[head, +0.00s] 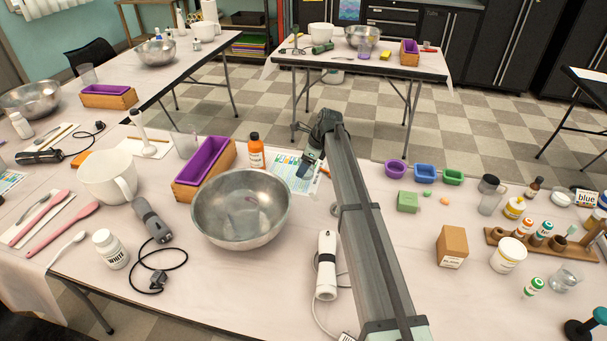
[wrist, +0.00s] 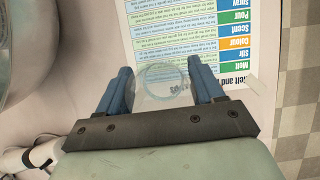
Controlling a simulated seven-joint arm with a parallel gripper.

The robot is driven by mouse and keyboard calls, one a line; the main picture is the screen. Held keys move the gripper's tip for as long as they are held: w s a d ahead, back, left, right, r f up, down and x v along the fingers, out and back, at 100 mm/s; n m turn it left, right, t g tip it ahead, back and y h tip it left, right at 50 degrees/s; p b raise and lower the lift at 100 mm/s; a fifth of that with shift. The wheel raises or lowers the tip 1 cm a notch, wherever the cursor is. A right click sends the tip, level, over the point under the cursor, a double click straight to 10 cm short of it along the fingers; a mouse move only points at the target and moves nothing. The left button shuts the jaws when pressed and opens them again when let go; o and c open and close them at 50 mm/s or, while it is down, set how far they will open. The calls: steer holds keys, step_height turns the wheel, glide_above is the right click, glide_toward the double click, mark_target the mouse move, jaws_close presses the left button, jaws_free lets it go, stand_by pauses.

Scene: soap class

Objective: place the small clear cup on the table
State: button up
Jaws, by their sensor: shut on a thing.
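My gripper (head: 310,164) is over the far edge of the near table (head: 375,178), behind and right of the steel bowl. In the wrist view the gripper's blue fingers (wrist: 160,76) are shut on the small clear cup (wrist: 163,82), with one finger on each side of it. The cup's round rim shows against the printed instruction sheet (wrist: 172,38). In the head view I cannot make the held cup out. I cannot tell whether it touches the sheet or hangs above it.
The steel bowl (head: 242,208), purple mould in a wooden box (head: 205,168) and orange bottle (head: 256,151) stand left of the gripper. Coloured moulds (head: 425,173) and a brown box (head: 452,246) stand right. A white heat tool (head: 326,265) lies in front. Table between it and the brown box is partly clear.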

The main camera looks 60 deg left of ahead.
steer(key=shift+f, duration=1.8)
steer(key=shift+f, duration=0.15)
steer(key=o, duration=1)
steer(key=v, duration=1.2)
